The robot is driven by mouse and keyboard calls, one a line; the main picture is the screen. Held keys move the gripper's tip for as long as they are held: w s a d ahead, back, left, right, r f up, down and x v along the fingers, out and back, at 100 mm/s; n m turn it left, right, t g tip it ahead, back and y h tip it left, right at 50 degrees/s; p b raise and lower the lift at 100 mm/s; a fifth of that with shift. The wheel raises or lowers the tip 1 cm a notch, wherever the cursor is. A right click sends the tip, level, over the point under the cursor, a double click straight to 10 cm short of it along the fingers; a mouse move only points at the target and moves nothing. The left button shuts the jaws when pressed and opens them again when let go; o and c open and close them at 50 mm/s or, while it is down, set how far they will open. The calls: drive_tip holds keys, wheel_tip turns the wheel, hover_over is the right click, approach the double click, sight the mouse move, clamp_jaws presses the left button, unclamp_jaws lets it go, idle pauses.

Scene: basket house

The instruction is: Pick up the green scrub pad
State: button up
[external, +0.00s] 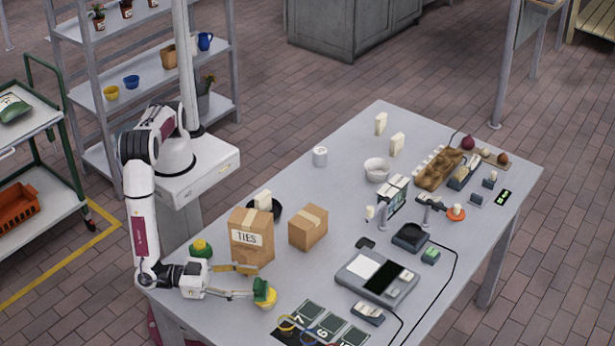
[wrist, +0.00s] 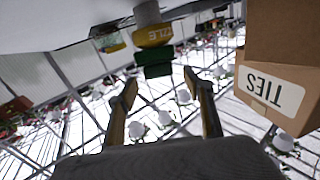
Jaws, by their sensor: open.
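A green pad-like block (external: 263,288) sits on a yellow piece at the near left part of the table. In the wrist view a stack of green (wrist: 157,62) and yellow layers stands just past my fingertips, between them across the picture. I take this green block for the scrub pad, but its label is not readable. My gripper (external: 251,282) is low over the near table edge, its fingers spread and pointing at the stack. It also shows in the wrist view (wrist: 160,80), open and empty. I cannot tell whether a finger touches the stack.
A cardboard box marked TIES (external: 252,237) stands close behind my gripper, and a smaller box (external: 308,227) stands to its right. Another green and yellow item (external: 201,249) sits beside my wrist. Numbered dark cards (external: 322,326) and a scale-like device (external: 376,275) lie to the right.

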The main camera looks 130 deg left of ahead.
drive_tip(key=shift+x, duration=1.05)
drive_tip(key=c, duration=1.2)
drive_tip(key=shift+r, duration=0.1)
drive_tip(key=shift+r, duration=4.9)
